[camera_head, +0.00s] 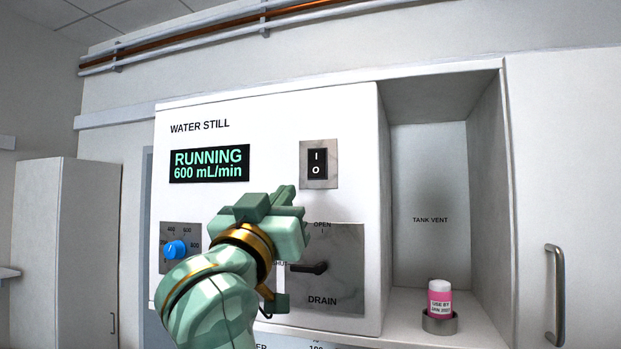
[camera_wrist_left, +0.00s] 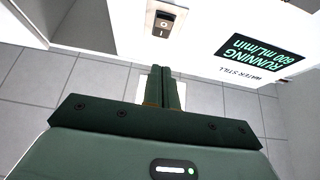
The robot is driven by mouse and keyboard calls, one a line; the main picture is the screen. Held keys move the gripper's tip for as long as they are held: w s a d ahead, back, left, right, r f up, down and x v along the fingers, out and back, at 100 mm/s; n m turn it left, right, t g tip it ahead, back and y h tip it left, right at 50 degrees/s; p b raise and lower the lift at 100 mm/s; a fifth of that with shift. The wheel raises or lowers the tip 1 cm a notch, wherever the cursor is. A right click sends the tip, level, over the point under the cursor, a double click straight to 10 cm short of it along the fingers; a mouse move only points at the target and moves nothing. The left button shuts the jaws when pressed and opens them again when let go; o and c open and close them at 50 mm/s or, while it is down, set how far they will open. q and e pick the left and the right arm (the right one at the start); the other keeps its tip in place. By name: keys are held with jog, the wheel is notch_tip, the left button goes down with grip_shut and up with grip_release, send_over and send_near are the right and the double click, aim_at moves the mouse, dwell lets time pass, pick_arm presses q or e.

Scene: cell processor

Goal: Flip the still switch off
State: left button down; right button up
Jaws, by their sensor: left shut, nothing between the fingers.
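The still switch (camera_head: 317,164) is a black rocker marked I and O on a grey plate, on the front of the white water still (camera_head: 270,120). In the left wrist view the switch (camera_wrist_left: 163,22) appears upside down, beyond the fingertips. The display (camera_head: 209,163) reads RUNNING 600 mL/min. My left gripper (camera_head: 291,193) is shut and empty, just below and left of the switch plate in the head view. In the left wrist view its fingers (camera_wrist_left: 161,72) are together and a visible gap separates them from the switch. My right gripper is not in view.
A drain lever (camera_head: 310,267) and a blue knob (camera_head: 175,249) sit lower on the still, beside my left arm. An open alcove at right holds a pink, white-capped bottle (camera_head: 439,299) in a metal cup. A handled cabinet door (camera_head: 580,180) is farther right.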

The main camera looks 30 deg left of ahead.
pick_arm(q)
jog(key=p, duration=0.4)
send_near(316, 168)
notch_tip(316, 168, up, 4)
jog(key=w, duration=0.2)
jog(key=w+p, duration=0.1)
jog(key=w, duration=0.1)
jog(key=shift+a+f, duration=0.25)
jog(key=shift+a, duration=0.15)
jog(key=shift+w+a+f, duration=0.1)
jog(key=shift+w+f, duration=0.1)
jog(key=shift+w, duration=0.3)
